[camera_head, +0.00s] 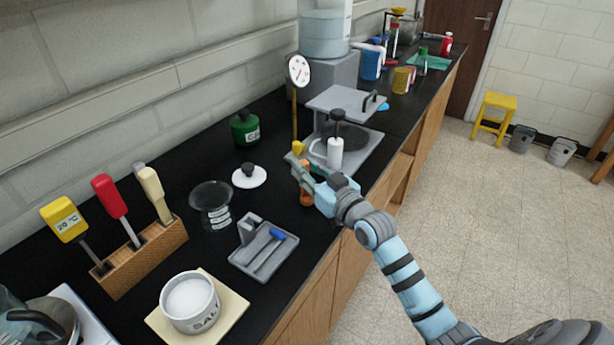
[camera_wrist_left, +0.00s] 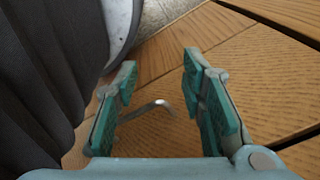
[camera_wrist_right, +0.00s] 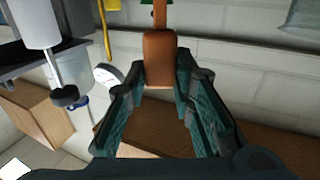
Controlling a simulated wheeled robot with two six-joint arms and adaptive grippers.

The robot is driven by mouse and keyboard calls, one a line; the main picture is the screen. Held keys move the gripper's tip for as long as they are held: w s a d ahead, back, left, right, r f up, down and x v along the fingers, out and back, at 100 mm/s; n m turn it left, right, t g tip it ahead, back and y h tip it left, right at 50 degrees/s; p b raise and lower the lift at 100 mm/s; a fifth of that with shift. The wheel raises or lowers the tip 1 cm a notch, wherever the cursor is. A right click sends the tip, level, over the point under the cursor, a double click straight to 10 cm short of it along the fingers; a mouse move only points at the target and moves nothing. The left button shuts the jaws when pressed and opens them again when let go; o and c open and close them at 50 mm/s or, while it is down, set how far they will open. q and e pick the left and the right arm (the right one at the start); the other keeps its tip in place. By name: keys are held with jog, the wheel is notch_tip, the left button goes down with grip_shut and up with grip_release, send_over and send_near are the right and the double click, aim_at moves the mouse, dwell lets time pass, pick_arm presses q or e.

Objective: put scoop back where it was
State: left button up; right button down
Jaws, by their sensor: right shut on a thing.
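My right gripper (camera_head: 302,170) is over the counter's front edge, beside the grey press-like device. In the right wrist view it (camera_wrist_right: 162,78) is shut on an orange-brown handle (camera_wrist_right: 160,52) with a thinner orange stem beyond it. I take this for the scoop; its bowl end is not clearly visible. Orange also shows just below the gripper in the head view (camera_head: 306,197). My left gripper (camera_wrist_left: 158,92) is open and empty in front of wooden cabinet fronts, and a bent metal rod (camera_wrist_left: 150,107) shows between its fingers. The left gripper is not in the head view.
A grey tray (camera_head: 238,262) holds a blue-handled tool. Nearby are a salt tub (camera_head: 190,303), a glass beaker (camera_head: 210,205), a white lid (camera_head: 249,177), a green jar (camera_head: 245,130) and a wooden block (camera_head: 140,258) with several handled tools. Some black counter is bare between them.

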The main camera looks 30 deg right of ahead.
jog(key=shift+f, duration=0.45)
jog(key=shift+f, duration=0.1)
jog(key=c, duration=1.4)
grip_release()
jog(key=shift+o, duration=0.2)
jog(key=shift+s+d, duration=0.1)
jog(key=shift+s, duration=0.1)
jog(key=s+d+p, duration=0.1)
jog(key=s+p, duration=0.7)
jog(key=s, duration=0.3)
jog(key=shift+s+d, duration=0.25)
jog(key=shift+d, duration=0.05)
